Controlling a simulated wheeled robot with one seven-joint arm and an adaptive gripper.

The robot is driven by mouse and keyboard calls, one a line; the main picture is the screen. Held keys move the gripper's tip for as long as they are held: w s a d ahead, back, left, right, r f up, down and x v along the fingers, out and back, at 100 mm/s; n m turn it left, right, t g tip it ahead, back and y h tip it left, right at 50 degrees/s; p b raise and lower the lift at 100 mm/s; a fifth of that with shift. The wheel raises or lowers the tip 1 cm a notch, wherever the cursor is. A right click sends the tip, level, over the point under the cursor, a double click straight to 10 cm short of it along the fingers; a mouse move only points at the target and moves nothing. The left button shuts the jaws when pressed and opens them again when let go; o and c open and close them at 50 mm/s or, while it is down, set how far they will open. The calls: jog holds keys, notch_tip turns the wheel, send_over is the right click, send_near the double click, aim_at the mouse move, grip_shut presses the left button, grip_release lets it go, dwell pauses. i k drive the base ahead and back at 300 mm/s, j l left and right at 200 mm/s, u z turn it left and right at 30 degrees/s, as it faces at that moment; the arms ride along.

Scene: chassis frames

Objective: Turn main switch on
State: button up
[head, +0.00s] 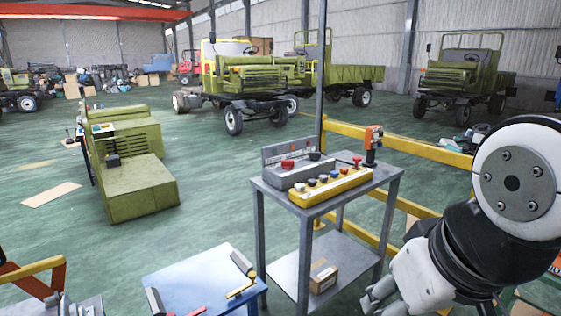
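A grey metal stand (385,186) stands in front of me, right of the middle. On it lies a yellow control box (330,187) with a row of coloured buttons and knobs. Behind it is a grey control box (299,176) with a red knob (288,164) and a dark one. An orange-and-grey device (373,143) rises at the stand's right back corner. I cannot tell which of these is the main switch. My gripper (376,297) is low at the right, below the stand's top and apart from the controls. Its fingers are small and partly cut off, so its opening is unclear.
A cardboard box (323,277) sits on the stand's lower shelf. A blue table (200,280) with tools is at the front left. Yellow railings (345,130) run behind the stand. A green vehicle cab part (140,185) stands left, with open green floor between.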

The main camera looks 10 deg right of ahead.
aim_at(286, 164)
jog(key=z, duration=0.15)
jog(key=i+l, duration=0.1)
jog(key=i, duration=1)
jog(key=i+l, duration=0.15)
jog(key=i, duration=1)
jog(key=l+z, duration=0.05)
